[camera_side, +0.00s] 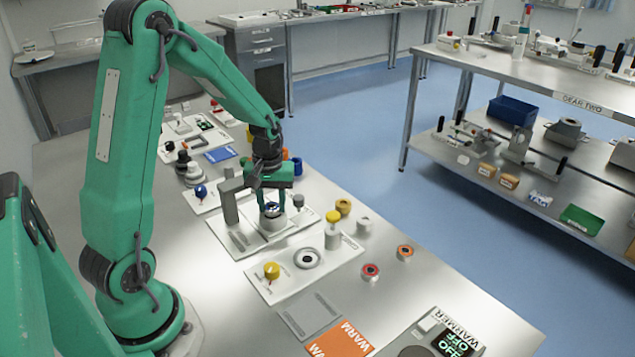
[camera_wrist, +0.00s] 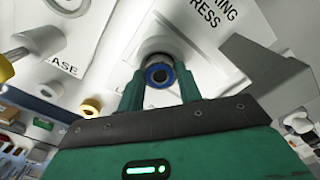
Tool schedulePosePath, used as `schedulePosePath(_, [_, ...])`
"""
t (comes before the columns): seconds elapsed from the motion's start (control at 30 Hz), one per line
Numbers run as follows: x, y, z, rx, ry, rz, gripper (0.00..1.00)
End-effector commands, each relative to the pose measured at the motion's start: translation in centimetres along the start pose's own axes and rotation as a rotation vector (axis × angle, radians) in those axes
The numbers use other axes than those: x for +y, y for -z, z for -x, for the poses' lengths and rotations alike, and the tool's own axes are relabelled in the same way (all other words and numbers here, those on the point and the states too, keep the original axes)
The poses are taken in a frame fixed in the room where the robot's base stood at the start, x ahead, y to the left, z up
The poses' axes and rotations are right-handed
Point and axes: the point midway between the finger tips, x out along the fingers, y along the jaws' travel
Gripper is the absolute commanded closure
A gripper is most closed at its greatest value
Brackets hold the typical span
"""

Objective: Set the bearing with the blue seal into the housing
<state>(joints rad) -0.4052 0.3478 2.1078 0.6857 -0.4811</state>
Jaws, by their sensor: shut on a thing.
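My gripper (camera_side: 272,203) points down over the press plate and is shut on the blue-sealed bearing (camera_side: 271,208). In the wrist view the bearing (camera_wrist: 158,74), a dark-centred ring with a blue rim, sits between the two green fingers of my gripper (camera_wrist: 160,82). The pale round housing (camera_side: 272,222) stands on the press plate directly under the bearing. It also shows behind the bearing in the wrist view (camera_wrist: 158,45). I cannot tell whether the bearing's lower edge touches or has entered the housing.
A grey upright press block (camera_side: 230,203) stands just left of my gripper. A yellow-topped grease pot (camera_side: 332,229), a yellow ring (camera_side: 343,206) and a grey ring (camera_side: 363,225) stand to the right. Two orange-sealed bearings (camera_side: 370,271) (camera_side: 405,252) lie nearer the front. The right table edge is bare.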

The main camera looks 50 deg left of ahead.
Motion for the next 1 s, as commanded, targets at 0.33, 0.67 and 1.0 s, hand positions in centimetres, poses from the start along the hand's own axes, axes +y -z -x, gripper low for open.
schedulePosePath(0.33, [0.00, -0.01, -0.20, 0.000, 0.000, 0.000, 0.89])
schedulePosePath(0.67, [0.00, -0.01, -0.31, 0.000, 0.000, 0.000, 0.44])
schedulePosePath(1.0, [-0.02, -0.02, -0.33, -0.001, 0.000, 0.000, 0.25])
